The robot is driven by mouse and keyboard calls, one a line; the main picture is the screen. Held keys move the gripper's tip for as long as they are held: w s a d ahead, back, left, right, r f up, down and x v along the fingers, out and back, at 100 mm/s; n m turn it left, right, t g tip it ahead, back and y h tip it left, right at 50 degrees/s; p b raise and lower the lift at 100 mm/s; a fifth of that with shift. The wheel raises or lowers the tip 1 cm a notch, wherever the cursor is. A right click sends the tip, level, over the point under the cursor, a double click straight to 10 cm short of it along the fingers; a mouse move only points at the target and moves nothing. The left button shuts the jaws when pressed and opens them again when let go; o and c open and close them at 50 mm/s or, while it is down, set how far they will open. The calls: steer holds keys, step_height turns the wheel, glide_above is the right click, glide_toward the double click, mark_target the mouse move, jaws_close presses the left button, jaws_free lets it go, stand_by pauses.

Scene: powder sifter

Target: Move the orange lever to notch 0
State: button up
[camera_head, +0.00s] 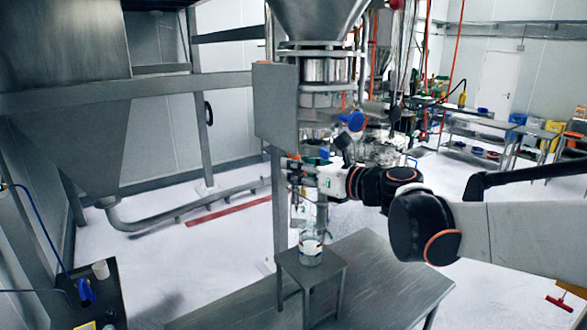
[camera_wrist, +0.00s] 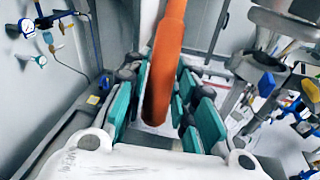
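The orange lever (camera_wrist: 160,75) is a long, rounded bar in the wrist view. It runs from the top edge down between the fingers of my gripper (camera_wrist: 164,80). Green pads stand close on both sides of the lever. I cannot tell whether they press on it or leave small gaps. In the head view, my gripper (camera_head: 302,172) is at the sifter column, below the hopper. The lever is not clearly visible there. I cannot make out the notch markings or which notch the lever is in.
A steel hopper (camera_head: 318,18) and a grey box (camera_head: 275,105) stand above my gripper. A glass jar (camera_head: 311,250) is on a small stand (camera_head: 318,272) below, on a metal table (camera_head: 390,270). Gauges (camera_wrist: 26,27) show at left in the wrist view.

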steer(key=shift+o, duration=0.6)
steer(key=v, duration=0.7)
steer(key=shift+s+d, duration=0.2)
